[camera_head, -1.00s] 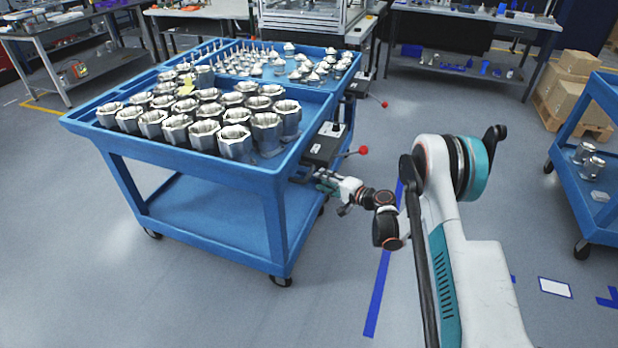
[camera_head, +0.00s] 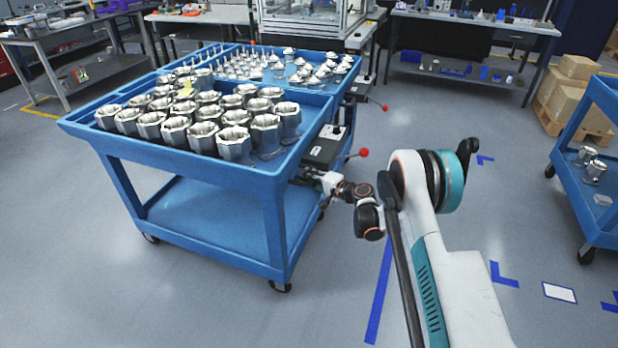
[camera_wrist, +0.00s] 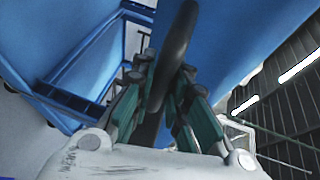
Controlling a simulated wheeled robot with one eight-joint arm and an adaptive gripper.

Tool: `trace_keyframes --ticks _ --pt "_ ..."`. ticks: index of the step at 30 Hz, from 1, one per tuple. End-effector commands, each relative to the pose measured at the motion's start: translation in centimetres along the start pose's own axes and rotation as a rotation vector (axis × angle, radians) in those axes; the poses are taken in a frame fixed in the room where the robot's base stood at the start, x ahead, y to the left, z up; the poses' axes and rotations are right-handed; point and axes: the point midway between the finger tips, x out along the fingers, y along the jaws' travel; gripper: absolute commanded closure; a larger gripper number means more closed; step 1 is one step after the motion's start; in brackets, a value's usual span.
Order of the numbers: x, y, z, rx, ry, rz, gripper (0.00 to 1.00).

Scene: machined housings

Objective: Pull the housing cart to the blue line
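The housing cart (camera_head: 190,150) is a blue two-shelf cart on casters, left of centre in the head view. Silvery machined housings (camera_head: 234,142) stand in rows in its top tray. The blue line (camera_head: 379,300) is tape on the floor right of the cart, partly hidden behind my arm. My gripper (camera_head: 318,178) is at the cart's right end, below the black box, mostly hidden there. In the wrist view my gripper (camera_wrist: 167,88) has its fingers on both sides of a dark curved handle bar (camera_wrist: 174,45), close against it, and looks shut on it.
A second blue cart (camera_head: 580,195) stands at the right edge. Other blue tape marks (camera_head: 503,277) and a white floor patch (camera_head: 559,292) lie right of my arm. Boxes on a pallet (camera_head: 570,90) and workbenches (camera_head: 465,75) are behind. Floor in front is clear.

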Motion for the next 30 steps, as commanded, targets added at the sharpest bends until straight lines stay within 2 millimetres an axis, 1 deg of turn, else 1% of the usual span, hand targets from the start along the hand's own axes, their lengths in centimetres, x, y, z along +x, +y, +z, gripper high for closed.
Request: trace_keyframes --ticks 8,11,14,17,20,30 --pt "-0.1 0.1 -0.1 0.0 0.0 0.001 1.0" --pt "-0.6 0.2 -0.3 0.0 0.001 0.001 1.0" --pt "-1.6 0.5 -0.8 0.001 0.003 0.001 1.0" --pt "-3.2 0.8 -1.4 0.0 0.004 0.002 1.0" --pt "-5.3 1.4 -2.3 -0.001 0.006 0.004 1.0" --pt "-13.8 3.4 -5.9 0.0 0.009 0.003 1.0"
